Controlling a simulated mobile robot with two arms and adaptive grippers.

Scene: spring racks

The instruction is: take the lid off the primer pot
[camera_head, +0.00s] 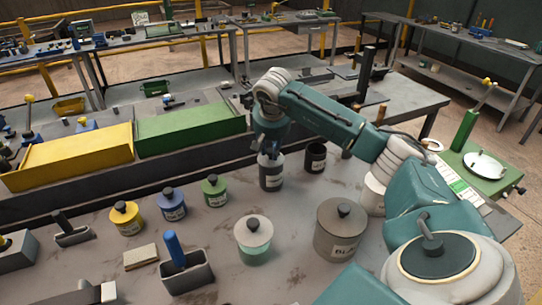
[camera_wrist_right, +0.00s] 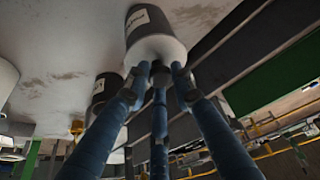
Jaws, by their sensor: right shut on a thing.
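A dark grey pot with a white label (camera_head: 271,181) stands on the near bench, at the centre of the head view; the label is too small to read. Its pale lid (camera_head: 264,158) sits on top, with no clear gap to the pot. My right gripper (camera_head: 268,150) comes down on this lid from above and is shut on its knob. In the right wrist view the blue fingers of my right gripper (camera_wrist_right: 160,78) meet at the knob, below the pale lid (camera_wrist_right: 155,50) and dark pot (camera_wrist_right: 145,18). My left gripper is out of view.
A dark pot (camera_head: 316,160) stands close on the right. Yellow (camera_head: 127,226), blue (camera_head: 173,210) and green (camera_head: 215,196) lidded pots stand left. A pale pot (camera_head: 254,252) and large grey pot (camera_head: 338,245) stand nearer. Yellow (camera_head: 70,158) and green (camera_head: 190,130) bins stand behind.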

